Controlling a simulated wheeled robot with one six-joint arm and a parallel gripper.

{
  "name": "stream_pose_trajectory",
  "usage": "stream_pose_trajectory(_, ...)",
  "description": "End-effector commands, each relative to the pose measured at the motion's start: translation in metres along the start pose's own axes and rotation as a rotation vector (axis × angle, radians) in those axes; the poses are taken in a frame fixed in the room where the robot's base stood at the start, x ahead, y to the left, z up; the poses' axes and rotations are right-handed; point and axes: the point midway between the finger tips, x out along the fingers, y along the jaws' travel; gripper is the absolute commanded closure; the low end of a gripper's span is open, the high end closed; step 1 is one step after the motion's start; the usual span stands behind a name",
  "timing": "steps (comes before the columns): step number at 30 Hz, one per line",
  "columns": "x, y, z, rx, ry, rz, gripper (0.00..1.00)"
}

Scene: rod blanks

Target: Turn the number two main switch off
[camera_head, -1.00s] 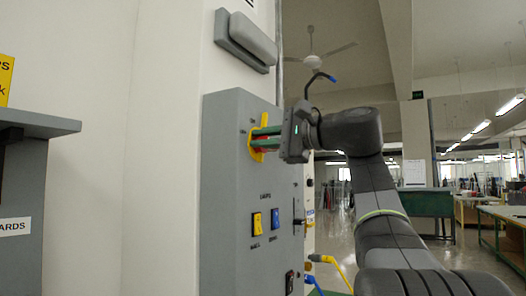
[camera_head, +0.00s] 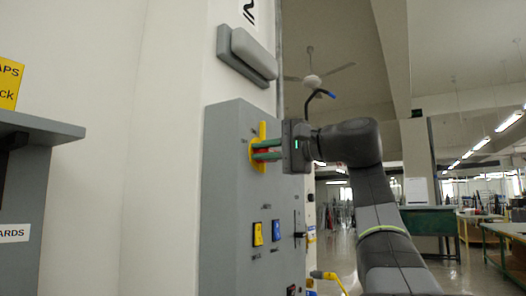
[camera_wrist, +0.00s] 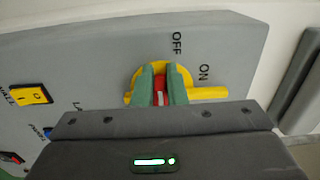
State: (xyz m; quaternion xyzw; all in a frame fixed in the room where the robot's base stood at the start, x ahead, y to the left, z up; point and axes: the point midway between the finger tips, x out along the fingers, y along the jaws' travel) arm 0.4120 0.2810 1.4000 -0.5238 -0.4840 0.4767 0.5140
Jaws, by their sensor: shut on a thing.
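The main switch (camera_head: 262,131) is a yellow rotary handle with a red middle part (camera_wrist: 159,84) on the grey panel. It also shows in the wrist view (camera_wrist: 208,93), where its yellow bar points right, just below the word ON. The word OFF stands above the yellow disc there. My gripper (camera_head: 264,151) is at the switch, with its green fingers on either side of the red part. In the wrist view my gripper (camera_wrist: 162,88) is shut on this part. The fingers hide some of the disc. I cannot read a number for this switch.
The grey panel (camera_head: 225,200) also carries a yellow rocker (camera_head: 258,234) and a blue rocker (camera_head: 276,229) below the switch. A grey box (camera_head: 247,55) is fixed to the wall above. A grey shelf (camera_head: 40,125) is at left. Open workshop floor lies to the right.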

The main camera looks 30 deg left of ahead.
Motion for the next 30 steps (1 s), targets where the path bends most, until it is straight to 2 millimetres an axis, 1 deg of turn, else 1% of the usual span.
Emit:
stream_pose_trajectory(1, 0.000, 0.001, -0.004, 0.002, 0.007, 0.000, 1.00)
stream_pose_trajectory(2, 0.000, 0.001, -0.004, 0.002, 0.008, 0.000, 0.84)
stream_pose_trajectory(3, 0.000, 0.001, -0.004, 0.002, 0.007, 0.000, 0.76)
stream_pose_trajectory(5, 0.000, 0.001, -0.004, 0.003, 0.007, 0.000, 0.66)
stream_pose_trajectory(16, 0.000, 0.000, -0.001, 0.001, 0.003, -0.001, 0.66)
stream_pose_trajectory(20, -0.005, 0.000, -0.001, 0.000, 0.005, -0.001, 0.66)
stream_pose_trajectory(23, -0.016, -0.001, -0.001, 0.000, 0.005, -0.002, 0.66)
stream_pose_trajectory(30, -0.059, 0.000, -0.002, 0.001, 0.009, -0.002, 0.66)
